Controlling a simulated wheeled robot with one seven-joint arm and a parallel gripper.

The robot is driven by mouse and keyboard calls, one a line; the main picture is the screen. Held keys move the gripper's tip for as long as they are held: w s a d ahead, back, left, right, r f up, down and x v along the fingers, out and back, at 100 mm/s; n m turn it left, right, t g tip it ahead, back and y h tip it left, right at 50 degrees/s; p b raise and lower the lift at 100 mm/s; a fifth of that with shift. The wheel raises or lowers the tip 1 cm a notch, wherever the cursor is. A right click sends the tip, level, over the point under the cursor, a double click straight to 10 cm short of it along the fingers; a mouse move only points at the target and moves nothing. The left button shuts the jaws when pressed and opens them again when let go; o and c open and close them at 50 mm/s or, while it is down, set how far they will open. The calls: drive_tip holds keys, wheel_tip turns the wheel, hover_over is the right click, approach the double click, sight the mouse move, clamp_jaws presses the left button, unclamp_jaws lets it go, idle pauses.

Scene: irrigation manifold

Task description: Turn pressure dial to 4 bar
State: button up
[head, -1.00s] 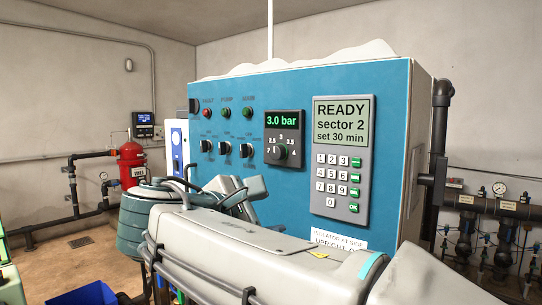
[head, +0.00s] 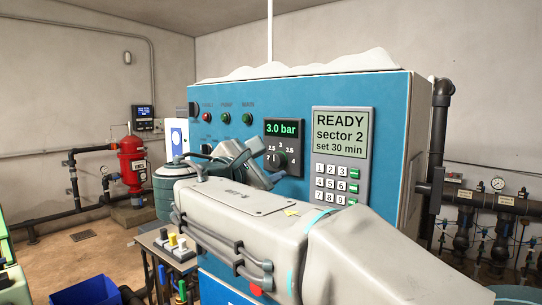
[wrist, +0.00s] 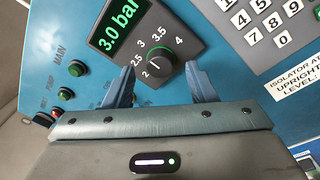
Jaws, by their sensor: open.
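The pressure dial (head: 284,158) is a dark round knob on a black plate on the blue cabinet, ringed by marks from 2 to 4. The green display (head: 281,128) above it reads 3.0 bar. The dial also shows in the wrist view (wrist: 159,63), tilted by the camera's angle. My gripper (wrist: 160,78) is open, with one blue-grey finger on each side below the dial. The fingers look short of the knob, and I see no clear contact. In the head view my gripper (head: 268,168) is just left of and below the dial, and my arm covers the panel beneath.
A keypad with a READY screen (head: 340,131) is right of the dial. Indicator lamps (head: 226,118) and partly covered switches are to the left. Pipes (head: 439,150) run along the cabinet's right side. A blue bin (head: 85,291) is on the floor.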

drive_tip(key=shift+x, duration=1.05)
drive_tip(key=c, duration=1)
drive_tip(key=shift+o, duration=0.2)
drive_tip(key=shift+f, duration=0.1)
